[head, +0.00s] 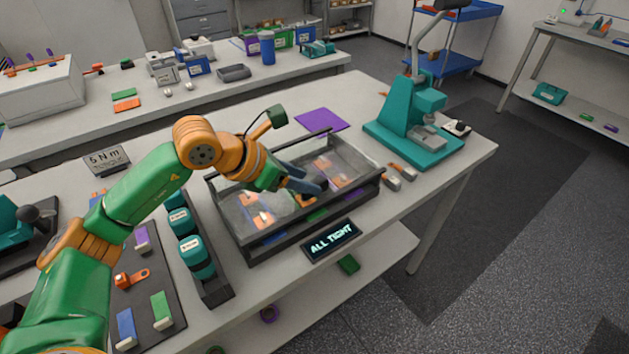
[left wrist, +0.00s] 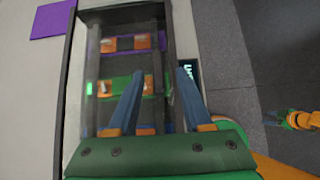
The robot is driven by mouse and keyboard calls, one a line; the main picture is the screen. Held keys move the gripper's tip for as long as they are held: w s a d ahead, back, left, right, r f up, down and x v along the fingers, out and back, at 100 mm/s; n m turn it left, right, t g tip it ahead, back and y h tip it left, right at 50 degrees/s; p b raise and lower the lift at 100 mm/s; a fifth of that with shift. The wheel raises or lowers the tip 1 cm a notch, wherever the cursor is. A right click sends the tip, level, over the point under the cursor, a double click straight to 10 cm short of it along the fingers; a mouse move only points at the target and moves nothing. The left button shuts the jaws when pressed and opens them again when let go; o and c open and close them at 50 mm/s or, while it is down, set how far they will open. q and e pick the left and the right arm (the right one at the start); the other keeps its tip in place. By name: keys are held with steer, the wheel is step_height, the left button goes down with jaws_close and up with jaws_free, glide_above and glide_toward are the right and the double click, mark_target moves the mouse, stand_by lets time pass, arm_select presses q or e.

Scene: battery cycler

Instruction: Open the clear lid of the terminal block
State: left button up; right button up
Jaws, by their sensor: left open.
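The terminal block (head: 255,248) is a dark-framed box on the front table, with orange, purple and green parts inside. It also shows in the left wrist view (left wrist: 155,14). Its clear lid (head: 238,200) shows as a see-through, dark-edged panel; its exact angle is hard to tell. My left gripper (head: 312,187) reaches over the box near its front side. In the left wrist view its blue fingers (left wrist: 160,92) are apart with nothing between them, pointing toward the box's front edge. My right gripper (left wrist: 272,118) appears small over the floor; its jaws are unclear.
A display reading "ALL TIGHT" (head: 332,240) stands just in front of the box. A row of teal-capped items (head: 195,258) is to its left. A teal press (head: 412,128) stands to the right, and a purple mat (head: 322,119) lies behind.

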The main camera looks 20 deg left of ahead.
mark_target(315, 182)
arm_select(q)
steer(key=x, duration=0.4)
steer(key=shift+w+f+p, duration=0.2)
steer(key=shift+w+p, duration=0.15)
steer(key=shift+p, duration=0.05)
steer(key=shift+s, duration=0.1)
steer(key=shift+c, duration=0.2)
steer(key=shift+a+r, duration=0.1)
jaws_close()
stand_by(0.6)
